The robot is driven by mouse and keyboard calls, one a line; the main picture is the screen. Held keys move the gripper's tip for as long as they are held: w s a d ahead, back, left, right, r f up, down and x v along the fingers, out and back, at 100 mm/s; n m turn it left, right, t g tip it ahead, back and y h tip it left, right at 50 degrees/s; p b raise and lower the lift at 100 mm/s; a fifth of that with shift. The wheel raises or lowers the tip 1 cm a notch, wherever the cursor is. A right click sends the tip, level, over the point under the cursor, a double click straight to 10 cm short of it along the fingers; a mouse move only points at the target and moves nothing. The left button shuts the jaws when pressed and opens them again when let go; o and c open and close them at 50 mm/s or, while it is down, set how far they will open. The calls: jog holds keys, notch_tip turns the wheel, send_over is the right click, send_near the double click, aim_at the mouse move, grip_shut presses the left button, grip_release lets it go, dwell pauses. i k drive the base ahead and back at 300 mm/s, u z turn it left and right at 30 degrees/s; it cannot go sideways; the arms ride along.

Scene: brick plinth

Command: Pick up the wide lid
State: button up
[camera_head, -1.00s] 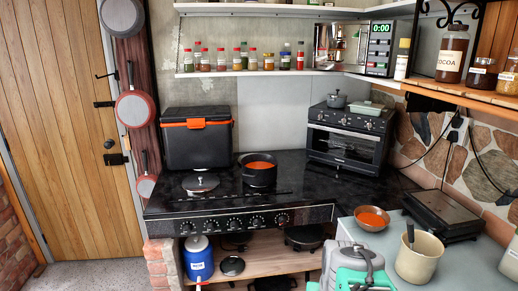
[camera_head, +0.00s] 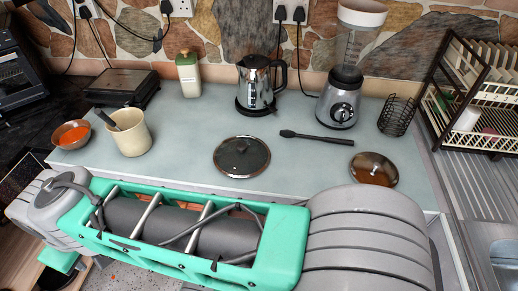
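Two round lids lie flat on the pale blue-grey counter (camera_head: 200,125). The wider-looking one is a dark glass lid (camera_head: 233,168) with a dark rim and a knob, near the middle front of the counter. A smaller brownish glass lid (camera_head: 384,178) with a metallic knob lies to its right, near the front edge. My teal and grey arm stretches across the bottom of the view, in front of the counter. My gripper's fingers do not show.
A black spatula-like utensil (camera_head: 315,137) lies behind and between the lids. A kettle (camera_head: 256,82), a blender (camera_head: 340,97), a wire basket (camera_head: 396,116) and a bottle (camera_head: 189,75) stand behind. A cream pot (camera_head: 132,138) and an orange-filled bowl (camera_head: 72,134) stand left; a dish rack (camera_head: 473,80) stands right.

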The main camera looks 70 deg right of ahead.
aim_at(242, 156)
jog(key=z, duration=2)
jog(key=k, duration=0.3)
jog(key=z, duration=0.25)
jog(key=i, duration=0.4)
jog(key=u, duration=0.35)
jog(key=k, duration=0.55)
jog(key=u, duration=1.85)
